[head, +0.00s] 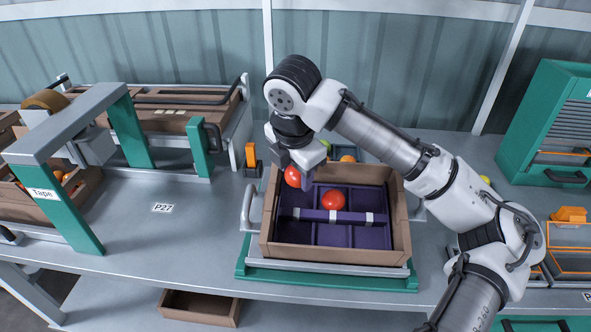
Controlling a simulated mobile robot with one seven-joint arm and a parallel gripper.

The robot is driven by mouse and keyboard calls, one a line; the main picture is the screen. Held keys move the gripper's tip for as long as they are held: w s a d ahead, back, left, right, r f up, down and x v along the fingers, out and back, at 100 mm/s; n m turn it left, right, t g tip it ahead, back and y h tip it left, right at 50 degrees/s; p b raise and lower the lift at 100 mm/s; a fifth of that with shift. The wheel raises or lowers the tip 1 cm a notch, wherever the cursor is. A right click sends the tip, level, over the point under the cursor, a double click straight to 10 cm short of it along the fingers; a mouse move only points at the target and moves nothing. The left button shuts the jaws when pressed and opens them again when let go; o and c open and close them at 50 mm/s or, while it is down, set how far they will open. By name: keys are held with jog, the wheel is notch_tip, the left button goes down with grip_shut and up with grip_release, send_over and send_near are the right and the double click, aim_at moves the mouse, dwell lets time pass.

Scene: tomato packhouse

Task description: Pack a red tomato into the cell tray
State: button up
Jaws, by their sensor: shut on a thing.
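The purple cell tray (303,233) sits inside a brown cardboard box (335,255) at the middle of the bench. A red tomato (333,199) rests in the tray, in the back row's middle cell. My gripper (299,176) is over the back left of the box, pointing down, shut on another red tomato (292,177). The fingers partly cover that tomato. I cannot tell how high it is above the cell. The front row's visible cells look empty. My gripper and arm hide part of the tray's back edge.
An orange tomato (347,158) and a yellow-green one (325,145) show behind the box. A green-framed tape machine (75,160) stands on the left, with a box of tomatoes beneath. A green cabinet (555,125) stands at right.

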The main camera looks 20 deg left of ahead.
jog(key=shift+b+x, duration=1.75)
jog(key=shift+x, duration=1.9)
jog(key=o, duration=0.8)
jog(key=shift+s+f, duration=0.1)
jog(key=shift+f, duration=0.05)
jog(key=shift+d+r+p, duration=0.1)
jog(key=shift+r+p, duration=0.75)
jog(key=p+v, duration=0.8)
jog(key=v, duration=0.1)
jog(key=shift+s+r, duration=0.2)
jog(key=shift+r, duration=0.1)
jog(key=shift+f, duration=0.1)
